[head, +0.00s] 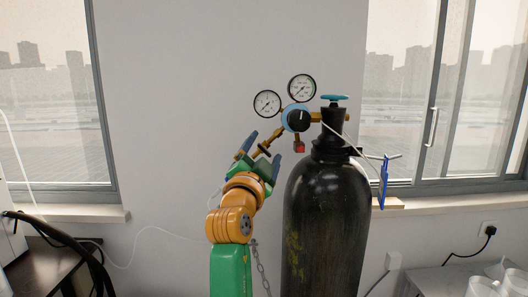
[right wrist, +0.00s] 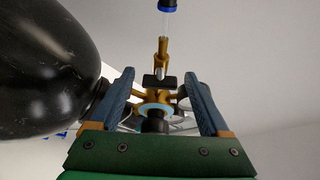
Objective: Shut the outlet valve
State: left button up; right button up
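A black gas cylinder (head: 325,220) stands upright with a brass regulator carrying two round gauges (head: 267,103) and a black knob (head: 298,119). A brass outlet branch slopes down to the left from the regulator, with the small dark outlet valve (head: 264,147) on it. My right gripper (head: 262,154) is open around this branch, one blue finger on each side. In the right wrist view the black valve handle (right wrist: 151,82) lies between the open fingers (right wrist: 160,78), apart from both. The fingers partly hide the branch in the head view. My left gripper is not in view.
A teal handwheel (head: 334,98) tops the cylinder. A red block (head: 299,147) hangs below the regulator. A blue upright object (head: 384,182) is right of the cylinder. A chain (head: 261,266) hangs left of it. White containers (head: 481,287) stand at lower right.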

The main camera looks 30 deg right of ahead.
jog(key=b+v, duration=0.3)
jog(key=v, duration=0.4)
jog(key=shift+b, duration=0.35)
